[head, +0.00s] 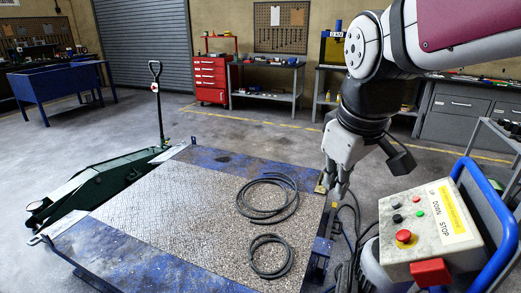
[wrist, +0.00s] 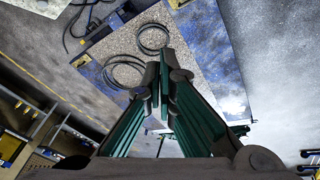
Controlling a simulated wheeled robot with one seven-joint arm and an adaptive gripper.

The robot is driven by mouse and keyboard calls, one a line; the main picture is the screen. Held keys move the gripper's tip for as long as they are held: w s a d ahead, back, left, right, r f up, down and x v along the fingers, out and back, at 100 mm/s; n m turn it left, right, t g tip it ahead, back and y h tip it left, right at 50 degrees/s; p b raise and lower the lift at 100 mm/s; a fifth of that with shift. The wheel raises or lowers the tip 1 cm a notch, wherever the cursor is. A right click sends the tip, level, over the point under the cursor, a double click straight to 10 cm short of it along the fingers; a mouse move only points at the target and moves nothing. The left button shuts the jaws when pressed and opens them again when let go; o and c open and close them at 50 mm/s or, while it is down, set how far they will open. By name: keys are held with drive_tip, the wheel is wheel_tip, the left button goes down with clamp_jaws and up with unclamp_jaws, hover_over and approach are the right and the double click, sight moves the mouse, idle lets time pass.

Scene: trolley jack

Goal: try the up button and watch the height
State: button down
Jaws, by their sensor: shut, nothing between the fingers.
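The control box (head: 425,232) stands at the right on a post. Its face carries small black buttons (head: 397,211), a red button (head: 416,198), a green button (head: 420,213) and a large red mushroom knob (head: 404,237). The words DOWN and STOP are readable on its labels; I cannot tell which button is up. The lift platform (head: 175,208), blue-edged with a speckled top, is low over the floor. My gripper (head: 338,197) is shut and empty, pointing down by the platform's right edge, left of the box and apart from its buttons. It also shows in the wrist view (wrist: 163,92).
Two coils of black hose (head: 268,199) lie on the platform. A green trolley jack (head: 110,180) with an upright handle stands to its left. Loose cables (head: 350,235) and a blue rail (head: 487,225) flank the box. Open floor lies behind the platform.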

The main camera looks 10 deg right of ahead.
sight(395, 204)
drive_tip(key=w+d+f+n+p, duration=0.35)
drive_tip(key=w+d+n, duration=0.35)
drive_tip(key=w+d, duration=0.8)
drive_tip(key=w+d+f+n+p, duration=0.1)
drive_tip(key=w+d+f+n, duration=0.1)
drive_tip(key=d+f, duration=0.4)
drive_tip(key=w+d+f+n+p, duration=0.1)
drive_tip(key=w+d+f+n, duration=0.2)
drive_tip(key=d+f, duration=0.4)
drive_tip(key=shift+w+d+f+n+g+y, duration=0.3)
drive_tip(key=shift+w+d+g, duration=0.1)
drive_tip(key=shift+w+d, duration=0.35)
drive_tip(key=shift+s+d+f, duration=0.55)
drive_tip(key=shift+d+f, duration=0.15)
drive_tip(key=shift+f, duration=0.45)
drive_tip(key=shift+s+d+f, duration=0.55)
drive_tip(key=shift+d+f, duration=0.15)
drive_tip(key=shift+f, duration=0.4)
drive_tip(key=shift+s+d+f, duration=0.55)
drive_tip(key=shift+d+f, duration=0.15)
drive_tip(key=shift+f, duration=0.45)
drive_tip(key=shift+s+d+f, duration=0.15)
drive_tip(key=shift+d+f, duration=0.05)
drive_tip(key=shift+f, duration=0.15)
drive_tip(key=shift+s+d+f, duration=0.2)
drive_tip(key=shift+d+f, duration=0.1)
drive_tip(key=shift+f, duration=0.15)
